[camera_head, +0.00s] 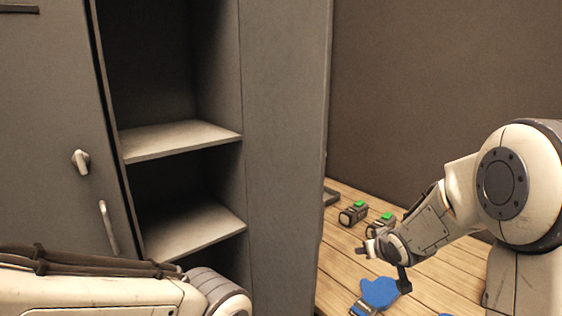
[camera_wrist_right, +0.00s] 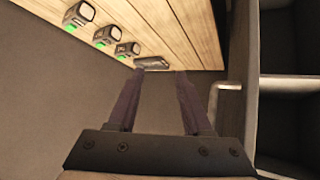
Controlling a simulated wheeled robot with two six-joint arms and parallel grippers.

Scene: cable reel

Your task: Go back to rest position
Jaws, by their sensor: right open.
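My right gripper (camera_head: 368,249) is at the end of my right arm, above the wooden plank surface and to the right of the cabinet. In the right wrist view its two dark fingers (camera_wrist_right: 158,72) stand apart with nothing between them. My left arm (camera_head: 110,290) crosses the lower left of the head view. Its gripper is out of the picture.
A grey cabinet (camera_head: 285,150) with bare shelves (camera_head: 180,140) fills the left and middle; its handle (camera_head: 108,227) is at the left. Small green-topped devices (camera_head: 353,213) and a blue glove (camera_head: 380,291) lie on the wooden surface (camera_head: 445,280). A wall is behind.

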